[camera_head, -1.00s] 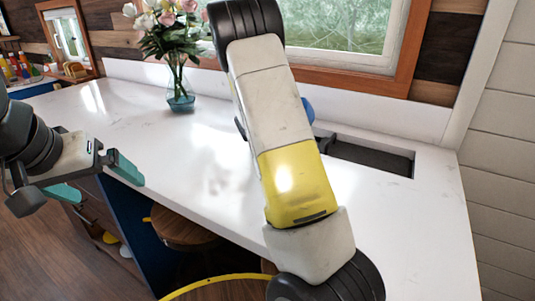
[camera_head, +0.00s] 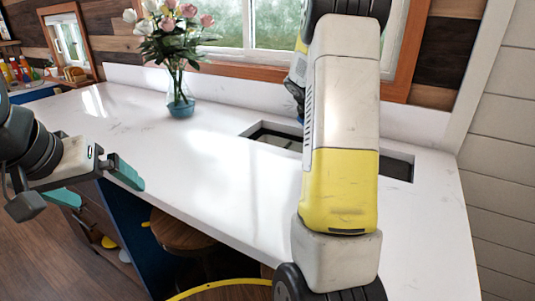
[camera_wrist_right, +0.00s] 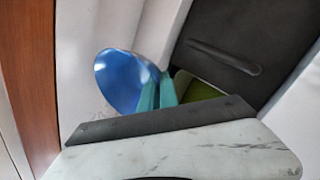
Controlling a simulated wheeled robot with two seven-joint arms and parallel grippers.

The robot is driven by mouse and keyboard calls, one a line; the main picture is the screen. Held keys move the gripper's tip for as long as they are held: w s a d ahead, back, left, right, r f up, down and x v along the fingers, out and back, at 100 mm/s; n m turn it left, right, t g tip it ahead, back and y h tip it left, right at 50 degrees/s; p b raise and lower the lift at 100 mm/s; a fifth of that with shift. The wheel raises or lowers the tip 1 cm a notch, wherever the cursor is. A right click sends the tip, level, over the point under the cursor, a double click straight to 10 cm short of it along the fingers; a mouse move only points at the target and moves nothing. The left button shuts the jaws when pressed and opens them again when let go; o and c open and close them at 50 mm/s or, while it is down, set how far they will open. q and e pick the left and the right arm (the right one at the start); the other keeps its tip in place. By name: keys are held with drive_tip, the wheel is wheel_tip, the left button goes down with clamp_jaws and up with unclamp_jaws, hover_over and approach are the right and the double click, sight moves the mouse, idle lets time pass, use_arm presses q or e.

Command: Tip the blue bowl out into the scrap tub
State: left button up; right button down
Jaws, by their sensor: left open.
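The blue bowl (camera_wrist_right: 118,80) shows in the right wrist view, tilted, at the teal fingers of my right gripper (camera_wrist_right: 157,92). The fingers are close together and appear shut on its rim. Whether the bowl holds anything cannot be made out. In the head view the right forearm hides the bowl and most of that gripper. A green surface (camera_wrist_right: 198,89) shows just right of the fingers in the wrist view; I cannot tell if it is the scrap tub. My left gripper (camera_head: 96,186) is open and empty at the counter's left front edge.
The white counter (camera_head: 190,150) is mostly clear. A dark rectangular recess (camera_head: 267,134) lies in it, partly behind my right arm. A glass vase of flowers (camera_head: 180,100) stands at the back below the window. Round stools (camera_head: 182,232) stand at the front.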

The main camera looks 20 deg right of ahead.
drive_tip(key=shift+d, duration=0.35)
wheel_tip(320, 180, up, 16)
drive_tip(key=d+m+y+b, duration=0.1)
drive_tip(key=d+y+b, duration=0.2)
drive_tip(key=y, duration=0.1)
drive_tip(key=shift+s, duration=0.15)
